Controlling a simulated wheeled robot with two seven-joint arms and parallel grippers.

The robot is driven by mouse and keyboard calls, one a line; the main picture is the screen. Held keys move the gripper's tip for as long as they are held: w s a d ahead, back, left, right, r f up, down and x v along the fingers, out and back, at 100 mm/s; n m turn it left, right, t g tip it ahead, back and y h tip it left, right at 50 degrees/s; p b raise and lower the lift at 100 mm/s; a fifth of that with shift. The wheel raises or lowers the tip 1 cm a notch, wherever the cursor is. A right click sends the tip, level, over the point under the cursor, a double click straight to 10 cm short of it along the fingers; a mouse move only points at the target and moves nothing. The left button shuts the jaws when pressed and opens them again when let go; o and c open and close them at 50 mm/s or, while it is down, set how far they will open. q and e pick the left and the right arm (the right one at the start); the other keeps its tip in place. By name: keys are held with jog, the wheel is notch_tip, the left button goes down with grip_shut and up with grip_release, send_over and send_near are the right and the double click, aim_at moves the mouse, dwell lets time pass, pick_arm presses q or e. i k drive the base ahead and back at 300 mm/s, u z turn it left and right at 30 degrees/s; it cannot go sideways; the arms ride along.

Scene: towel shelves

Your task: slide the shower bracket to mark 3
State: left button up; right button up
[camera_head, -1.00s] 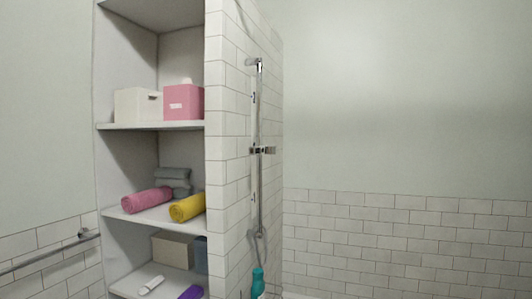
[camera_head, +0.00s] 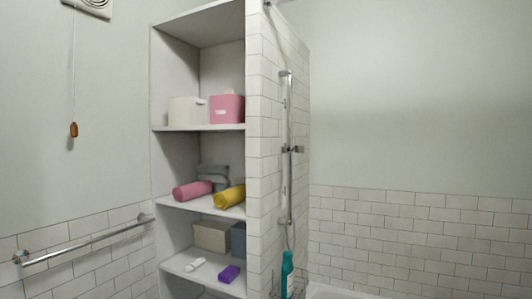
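The shower bracket (camera_head: 293,149) is a small chrome piece partway up a vertical chrome shower rail (camera_head: 289,190). The rail is fixed to the white-tiled side wall, right of the shelves. Its top mount (camera_head: 286,73) and lower mount (camera_head: 285,221) both show. A thin hose runs down beside the rail. Small marks along the rail are too fine to read, so I cannot tell which mark the bracket is at. Neither of my grippers is in view.
White shelves (camera_head: 197,128) hold a white box (camera_head: 187,111), a pink box (camera_head: 227,109), rolled pink (camera_head: 193,190) and yellow (camera_head: 229,196) towels. A teal bottle (camera_head: 287,272) stands in a wire basket below the rail. A towel bar (camera_head: 90,240) is at left.

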aim_at(288, 149)
jog(key=u, duration=0.3)
jog(key=i, duration=0.75)
jog(key=z, duration=1.75)
